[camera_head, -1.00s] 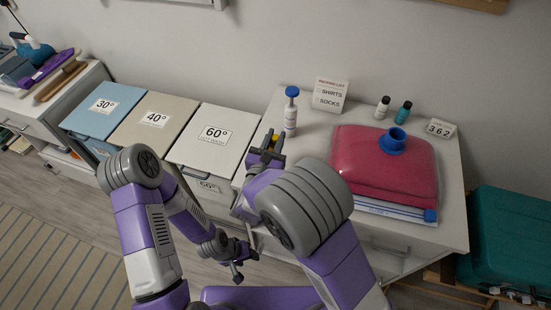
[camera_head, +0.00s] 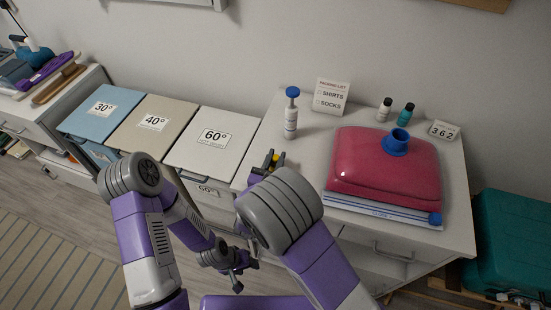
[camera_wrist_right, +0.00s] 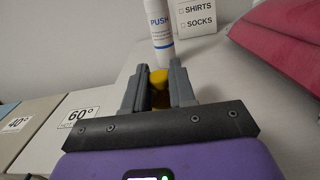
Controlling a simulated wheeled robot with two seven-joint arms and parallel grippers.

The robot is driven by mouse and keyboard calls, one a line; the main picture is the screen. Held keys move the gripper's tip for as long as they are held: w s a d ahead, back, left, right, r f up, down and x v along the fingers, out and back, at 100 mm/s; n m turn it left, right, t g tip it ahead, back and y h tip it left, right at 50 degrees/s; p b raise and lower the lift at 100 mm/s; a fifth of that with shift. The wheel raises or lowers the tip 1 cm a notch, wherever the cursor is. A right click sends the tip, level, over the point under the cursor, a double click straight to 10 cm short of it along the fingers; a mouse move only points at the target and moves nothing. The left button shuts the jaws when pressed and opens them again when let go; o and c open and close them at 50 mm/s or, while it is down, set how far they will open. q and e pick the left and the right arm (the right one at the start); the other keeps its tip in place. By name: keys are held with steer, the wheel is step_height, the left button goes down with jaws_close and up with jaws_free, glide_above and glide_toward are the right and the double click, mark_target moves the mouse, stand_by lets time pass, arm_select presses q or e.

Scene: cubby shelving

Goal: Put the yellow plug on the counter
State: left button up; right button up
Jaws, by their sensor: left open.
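The yellow plug (camera_wrist_right: 159,80) sits between the two fingers of my right gripper (camera_wrist_right: 160,88), which look closed on its sides. In the head view the yellow plug (camera_head: 281,158) shows as a small spot at the fingertips of my right gripper (camera_head: 271,160). This gripper is over the left part of the white counter (camera_head: 302,155); I cannot tell the exact height. My left gripper (camera_head: 237,278) is open and empty, low in front of the drawers and away from the plug.
A white bottle with a blue cap (camera_head: 291,118) and a packing list sign (camera_head: 331,97) stand behind my right gripper. A pink bag with a blue valve (camera_head: 375,175) fills the right of the counter. Lidded bins (camera_head: 190,155) stand left. Some counter is clear near the bottle.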

steer(key=o, duration=0.4)
steer(key=shift+r, duration=0.25)
steer(key=p+v, duration=0.1)
steer(key=v, duration=1.1)
steer(key=shift+f, duration=0.1)
